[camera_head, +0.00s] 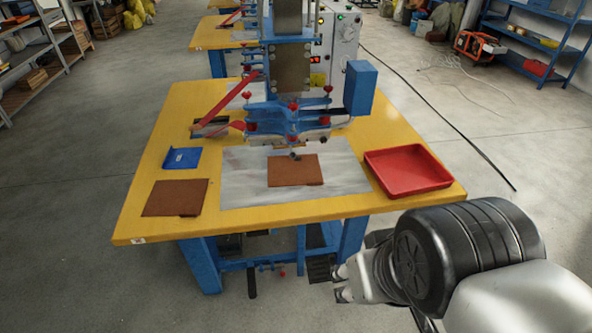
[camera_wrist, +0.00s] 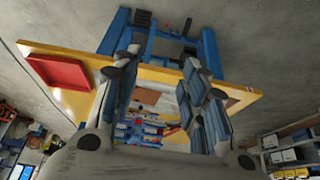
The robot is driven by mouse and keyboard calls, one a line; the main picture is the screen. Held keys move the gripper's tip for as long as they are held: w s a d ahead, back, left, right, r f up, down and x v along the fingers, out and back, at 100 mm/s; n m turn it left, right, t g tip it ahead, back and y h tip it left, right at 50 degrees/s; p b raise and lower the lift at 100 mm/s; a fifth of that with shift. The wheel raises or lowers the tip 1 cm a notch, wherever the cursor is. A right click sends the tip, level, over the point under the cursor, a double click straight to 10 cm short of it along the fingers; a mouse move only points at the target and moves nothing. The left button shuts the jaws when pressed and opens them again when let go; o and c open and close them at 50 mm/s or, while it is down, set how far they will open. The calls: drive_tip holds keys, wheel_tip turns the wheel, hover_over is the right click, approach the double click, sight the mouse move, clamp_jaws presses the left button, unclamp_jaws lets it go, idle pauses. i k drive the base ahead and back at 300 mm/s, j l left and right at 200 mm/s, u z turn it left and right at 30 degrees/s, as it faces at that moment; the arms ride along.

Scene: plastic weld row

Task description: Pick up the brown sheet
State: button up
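Two brown sheets show in the head view. One brown sheet (camera_head: 293,170) lies flat on a grey metal plate (camera_head: 240,188) in the middle of the yellow table, under the blue press. The other brown sheet (camera_head: 175,198) lies flat on the bare table at its front left corner. My gripper (camera_head: 342,284) is off the table's front edge at the right, apart from both sheets. The wrist view shows its two fingers spread with nothing between them. A brown patch, seemingly the middle sheet (camera_wrist: 148,97), shows between the fingers beyond; the fingers partly hide the table.
A red tray (camera_head: 407,172) stands at the table's right. A small blue holder (camera_head: 182,158) sits behind the left sheet. The blue press (camera_head: 291,118) rises over the back of the plate, with a blue box (camera_head: 360,88) at its right. The table's front left has bare room.

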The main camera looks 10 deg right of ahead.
sight(305, 169)
drive_tip(key=i+l+u, duration=0.2)
drive_tip(key=i+u, duration=0.15)
drive_tip(key=i+l+u, duration=0.35)
drive_tip(key=i, duration=0.2)
drive_tip(key=i+l+u, duration=0.35)
drive_tip(key=i+l, duration=0.05)
